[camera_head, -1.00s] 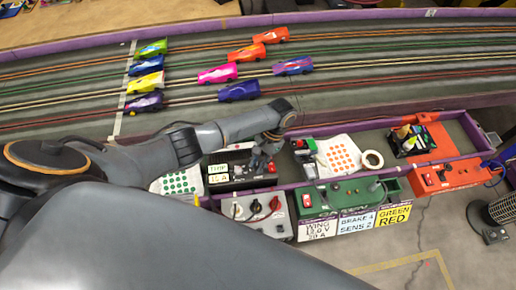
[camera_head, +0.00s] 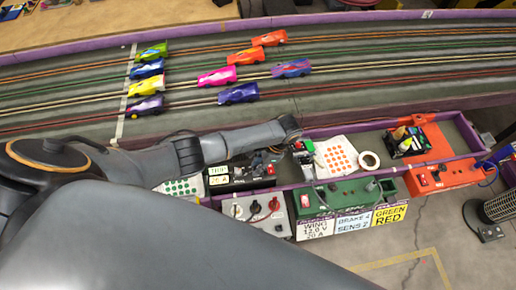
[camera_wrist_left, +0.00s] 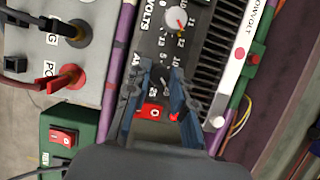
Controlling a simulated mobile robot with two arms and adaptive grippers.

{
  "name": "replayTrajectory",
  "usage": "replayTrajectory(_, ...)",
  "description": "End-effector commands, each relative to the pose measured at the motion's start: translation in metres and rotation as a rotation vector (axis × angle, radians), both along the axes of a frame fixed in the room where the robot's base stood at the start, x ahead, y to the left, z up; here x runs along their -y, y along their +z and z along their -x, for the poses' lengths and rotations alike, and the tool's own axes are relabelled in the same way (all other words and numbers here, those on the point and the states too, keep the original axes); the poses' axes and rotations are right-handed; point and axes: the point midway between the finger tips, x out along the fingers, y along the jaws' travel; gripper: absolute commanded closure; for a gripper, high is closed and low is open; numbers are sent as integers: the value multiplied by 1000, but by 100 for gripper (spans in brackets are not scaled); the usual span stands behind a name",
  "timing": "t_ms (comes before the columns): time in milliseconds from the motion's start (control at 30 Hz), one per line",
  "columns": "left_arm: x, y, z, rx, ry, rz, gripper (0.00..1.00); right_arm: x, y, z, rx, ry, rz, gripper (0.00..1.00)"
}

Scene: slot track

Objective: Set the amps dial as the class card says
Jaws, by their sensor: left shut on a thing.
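The black power supply (camera_head: 226,188) stands in the purple-edged tray, with a small display (camera_head: 219,176) that appears to read TRIP 20 A. My left gripper (camera_head: 268,160) is over the supply. In the left wrist view its two blue-grey fingers (camera_wrist_left: 160,82) are shut on the dark amps dial (camera_wrist_left: 159,74), which they partly hide. The white volts dial (camera_wrist_left: 175,18) with a red pointer sits above it, apart from the fingers. The class card (camera_head: 317,230) on the tray front reads WING, 12.0 V, 20 A. My right gripper is not in view.
A red switch (camera_wrist_left: 151,112) lies close beside the fingers. A grey box with knobs (camera_head: 254,210) and a green box (camera_head: 335,196) stand in front. Several slot cars (camera_head: 237,93) stand on the track behind.

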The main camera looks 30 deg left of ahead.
Motion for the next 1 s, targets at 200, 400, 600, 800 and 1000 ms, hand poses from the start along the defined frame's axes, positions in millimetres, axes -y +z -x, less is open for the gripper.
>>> replayTrajectory(200,1,0,0,0,-2,1,100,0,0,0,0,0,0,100)
replayTrajectory(400,1,0,0,0,-2,1,63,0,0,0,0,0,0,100)
replayTrajectory(600,0,0,0,0,-1,1,55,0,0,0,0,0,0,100)
replayTrajectory(800,1,3,-1,2,-1,1,55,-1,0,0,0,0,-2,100)
replayTrajectory(1000,10,29,-8,4,-4,4,55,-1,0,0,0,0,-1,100)
